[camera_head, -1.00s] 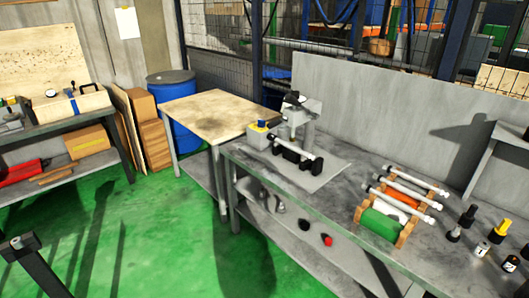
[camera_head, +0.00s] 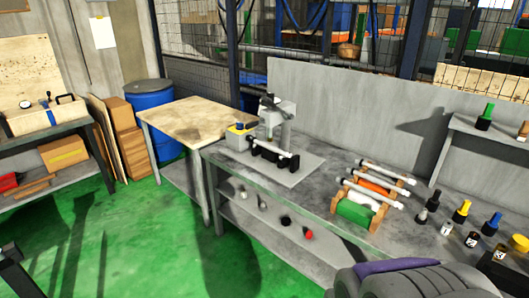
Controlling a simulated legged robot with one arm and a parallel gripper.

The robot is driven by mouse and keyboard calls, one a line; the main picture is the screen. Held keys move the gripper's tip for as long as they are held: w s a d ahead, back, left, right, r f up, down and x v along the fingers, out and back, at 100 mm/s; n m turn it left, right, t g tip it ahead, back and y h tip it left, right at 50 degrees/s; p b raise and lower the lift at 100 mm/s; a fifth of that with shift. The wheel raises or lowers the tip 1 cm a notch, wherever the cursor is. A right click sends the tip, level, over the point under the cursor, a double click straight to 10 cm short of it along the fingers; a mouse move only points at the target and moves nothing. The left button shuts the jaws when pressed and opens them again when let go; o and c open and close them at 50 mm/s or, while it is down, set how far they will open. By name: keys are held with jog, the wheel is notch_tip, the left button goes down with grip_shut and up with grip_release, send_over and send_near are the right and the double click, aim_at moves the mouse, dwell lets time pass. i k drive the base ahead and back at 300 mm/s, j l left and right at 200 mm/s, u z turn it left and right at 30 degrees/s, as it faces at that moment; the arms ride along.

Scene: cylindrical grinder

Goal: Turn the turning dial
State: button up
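The small grinder (camera_head: 275,135) stands on a grey metal workbench (camera_head: 232,158) near the middle. A pale rod lies across its front. Beside it on the left is a grey box with a yellow top (camera_head: 240,136). A turning dial cannot be made out clearly on the machine at this size.
Several pale rods rest on a rack (camera_head: 377,224) on the workbench, with small bottles (camera_head: 461,212) to its right. A wooden-topped table (camera_head: 195,118) and a blue barrel (camera_head: 152,115) stand left of it. Green floor (camera_head: 150,235) in front is open.

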aim_at(240, 126)
jog(key=i+j+z, duration=0.1)
jog(key=j, duration=0.3)
jog(key=i+j+z, duration=0.1)
jog(key=i+j, duration=0.15)
jog(key=j, duration=0.15)
jog(key=i+j+z, duration=0.15)
jog(key=j, duration=0.25)
jog(key=i+j+z, duration=0.1)
jog(key=j, duration=0.35)
jog(key=i+j+z, duration=0.1)
jog(key=j, duration=0.35)
jog(key=i+j+z, duration=0.1)
jog(key=i, duration=0.4)
jog(key=i+j, duration=0.2)
jog(key=i, duration=0.35)
jog(key=i+j+z, duration=0.15)
jog(key=i, duration=0.35)
jog(key=i+j+z, duration=0.1)
jog(key=i, duration=0.4)
jog(key=j, duration=0.1)
